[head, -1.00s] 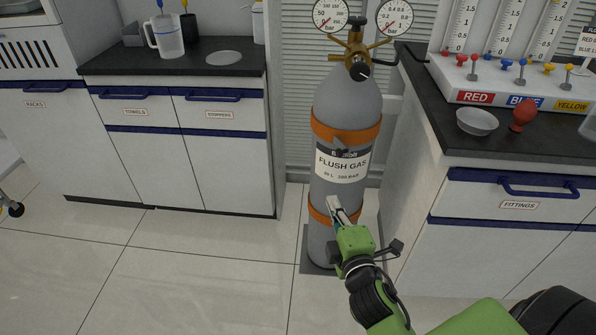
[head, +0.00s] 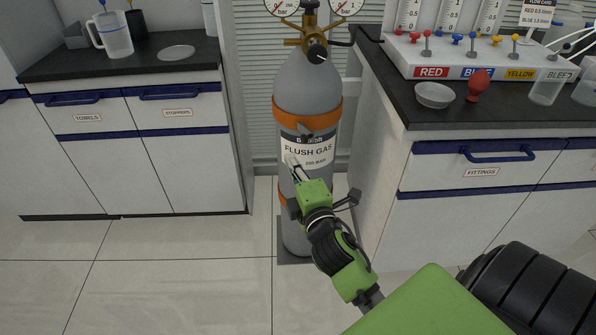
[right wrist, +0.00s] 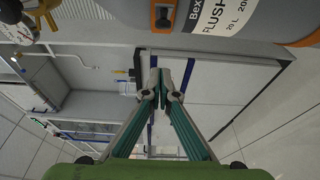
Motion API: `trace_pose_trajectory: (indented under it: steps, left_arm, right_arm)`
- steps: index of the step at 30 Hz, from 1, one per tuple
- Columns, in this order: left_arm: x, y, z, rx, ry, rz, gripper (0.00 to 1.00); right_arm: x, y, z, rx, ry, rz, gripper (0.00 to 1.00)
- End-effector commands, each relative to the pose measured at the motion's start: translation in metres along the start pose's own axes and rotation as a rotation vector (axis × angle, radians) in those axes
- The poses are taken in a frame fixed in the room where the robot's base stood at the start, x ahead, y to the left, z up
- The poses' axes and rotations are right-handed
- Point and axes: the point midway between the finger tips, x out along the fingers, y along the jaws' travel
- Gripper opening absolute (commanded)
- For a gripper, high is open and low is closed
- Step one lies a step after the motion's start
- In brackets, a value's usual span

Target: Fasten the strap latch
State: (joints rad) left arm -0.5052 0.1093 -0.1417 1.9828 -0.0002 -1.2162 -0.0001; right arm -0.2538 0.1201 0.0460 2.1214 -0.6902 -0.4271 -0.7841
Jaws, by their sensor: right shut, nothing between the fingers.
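The grey gas cylinder (head: 296,226) marked FLUSH GAS stands upright with an orange upper strap (head: 328,113) and an orange lower strap (head: 281,198) around it. A small grey latch lever (head: 305,131) sits at the front of the upper strap and sticks out. The latch (right wrist: 163,16) also shows in the right wrist view at the top, on the orange strap (right wrist: 165,42). My right gripper (head: 290,161) is shut and empty, in front of the label below the latch. Its fingertips (right wrist: 165,78) show apart from the latch. My left gripper is out of view.
A regulator (head: 314,42) with two gauges tops the cylinder. A counter with a fittings drawer (head: 470,172) stands close on the right, with a dish (head: 434,95) and a red bulb (head: 477,86) on it. Cabinets (head: 185,165) stand on the left. The floor in front is clear.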

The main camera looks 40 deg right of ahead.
Motion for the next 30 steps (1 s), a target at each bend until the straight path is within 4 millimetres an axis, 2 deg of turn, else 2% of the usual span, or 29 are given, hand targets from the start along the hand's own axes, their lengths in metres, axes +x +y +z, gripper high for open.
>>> trace_pose_trajectory:
  steps: [1, 6, 9, 15, 30]
  left_arm:
    - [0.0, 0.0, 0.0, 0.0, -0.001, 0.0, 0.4]
    - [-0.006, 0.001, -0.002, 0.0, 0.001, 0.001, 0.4]
    - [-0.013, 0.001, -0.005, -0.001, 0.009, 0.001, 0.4]
    - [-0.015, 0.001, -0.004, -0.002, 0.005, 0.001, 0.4]
    - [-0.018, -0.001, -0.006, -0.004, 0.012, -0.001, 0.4]
  right_arm:
    - [0.013, 0.001, 0.0, -0.002, 0.001, 0.003, 0.0]
    - [0.047, 0.0, 0.0, -0.001, 0.0, 0.002, 0.0]
    - [0.049, -0.001, 0.018, -0.005, -0.002, -0.001, 0.0]
    - [0.053, -0.001, 0.036, -0.001, 0.0, -0.001, 0.0]
    - [0.053, -0.001, 0.039, -0.001, 0.004, -0.002, 0.0]
